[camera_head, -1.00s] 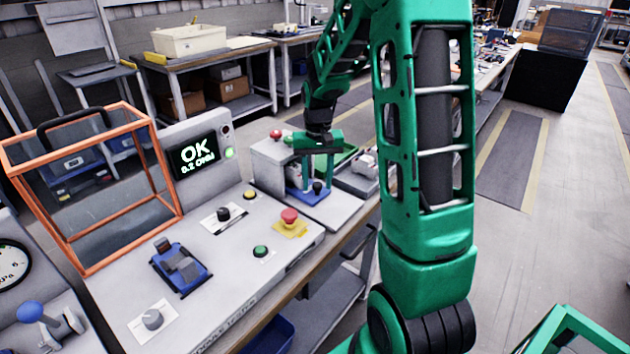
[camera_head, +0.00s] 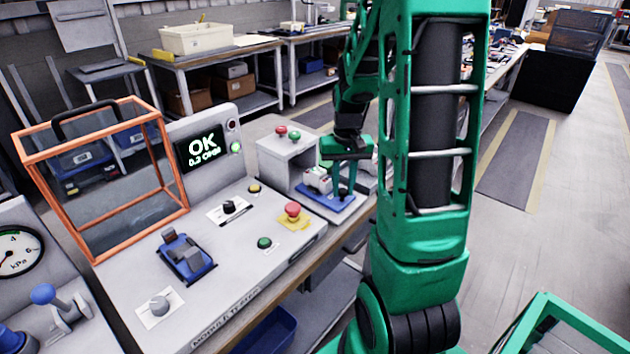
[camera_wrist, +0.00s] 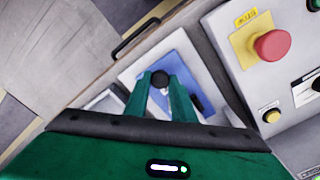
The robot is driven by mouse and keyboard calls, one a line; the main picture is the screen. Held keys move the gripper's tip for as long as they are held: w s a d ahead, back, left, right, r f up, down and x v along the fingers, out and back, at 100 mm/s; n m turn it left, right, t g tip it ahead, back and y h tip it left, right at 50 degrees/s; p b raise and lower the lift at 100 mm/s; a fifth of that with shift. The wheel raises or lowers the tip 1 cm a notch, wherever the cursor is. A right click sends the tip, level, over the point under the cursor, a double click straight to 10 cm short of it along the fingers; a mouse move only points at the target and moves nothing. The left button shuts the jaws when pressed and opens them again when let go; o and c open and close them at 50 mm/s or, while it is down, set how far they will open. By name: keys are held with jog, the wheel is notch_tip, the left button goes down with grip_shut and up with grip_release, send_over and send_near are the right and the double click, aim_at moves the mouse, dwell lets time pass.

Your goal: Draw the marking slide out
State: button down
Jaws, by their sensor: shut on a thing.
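The blue marking slide (camera_head: 322,197) sticks out of the right side of the grey marking station (camera_head: 277,150), with a small white-and-grey part (camera_head: 318,180) on it. In the wrist view the blue slide (camera_wrist: 178,62) lies below the two green fingertips (camera_wrist: 161,80). They are shut on its round black knob (camera_wrist: 160,77). The slide's far side is partly hidden by my fingers.
Left of the station, the grey test panel carries a red button (camera_head: 292,210) on a yellow plate, a blue fixture (camera_head: 187,257) and an orange-framed guard (camera_head: 105,180). A screen (camera_head: 200,149) reads OK. The aisle on the right is clear floor.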

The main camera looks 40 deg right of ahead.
jog(key=shift+s+d, duration=0.2)
jog(key=shift+s, duration=0.75)
jog(key=c, duration=1.5)
grip_release()
jog(key=shift+s, duration=0.15)
jog(key=shift+r, duration=0.2)
notch_tip(320, 180, up, 10)
jog(key=shift+r, duration=0.2)
jog(key=shift+a, duration=0.1)
